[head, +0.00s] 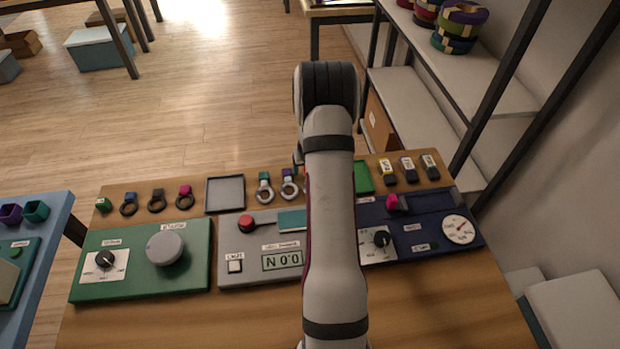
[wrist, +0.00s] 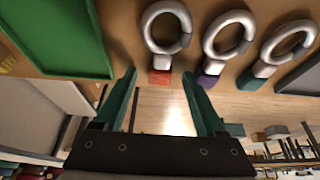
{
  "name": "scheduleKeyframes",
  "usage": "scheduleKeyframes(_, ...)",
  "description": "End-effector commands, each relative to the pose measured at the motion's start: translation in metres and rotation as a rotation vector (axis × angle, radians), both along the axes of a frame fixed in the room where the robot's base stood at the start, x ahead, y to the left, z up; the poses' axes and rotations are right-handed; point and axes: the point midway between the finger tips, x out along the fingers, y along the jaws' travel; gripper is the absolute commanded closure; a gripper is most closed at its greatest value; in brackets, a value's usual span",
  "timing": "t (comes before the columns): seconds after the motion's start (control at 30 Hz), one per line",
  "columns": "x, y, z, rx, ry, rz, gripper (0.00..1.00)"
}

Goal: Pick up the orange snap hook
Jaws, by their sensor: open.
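The orange snap hook shows in the wrist view as a silver ring (wrist: 149,28) with an orange-red tag (wrist: 160,77) at its lower end. It lies on the wooden table top. In the head view my arm hides it. My gripper (wrist: 159,76) is open and empty, with its two teal fingers pointing toward the hook. The tag appears between the fingertips in the picture, but I cannot tell how far they are from it. In the head view only a bit of the gripper (head: 297,159) shows left of the arm.
A purple-tagged hook (head: 289,187) and a teal-tagged hook (head: 264,188) lie beside it. A green tray (head: 362,177) is on its other side. A grey tray (head: 225,194) lies farther left. Control panels (head: 190,275) fill the table in front of this row.

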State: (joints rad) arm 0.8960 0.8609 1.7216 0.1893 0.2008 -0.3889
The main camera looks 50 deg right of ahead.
Motion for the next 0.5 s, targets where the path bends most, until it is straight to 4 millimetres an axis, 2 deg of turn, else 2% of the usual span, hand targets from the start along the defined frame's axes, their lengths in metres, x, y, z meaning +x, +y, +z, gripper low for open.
scheduleKeyframes(0.13, 0.0001, 0.0, 0.0004, 0.0, 0.0, 0.0, 0.28)
scheduleKeyframes(0.5, 0.0, 0.0001, 0.0007, 0.0, 0.0, 0.0, 0.94)
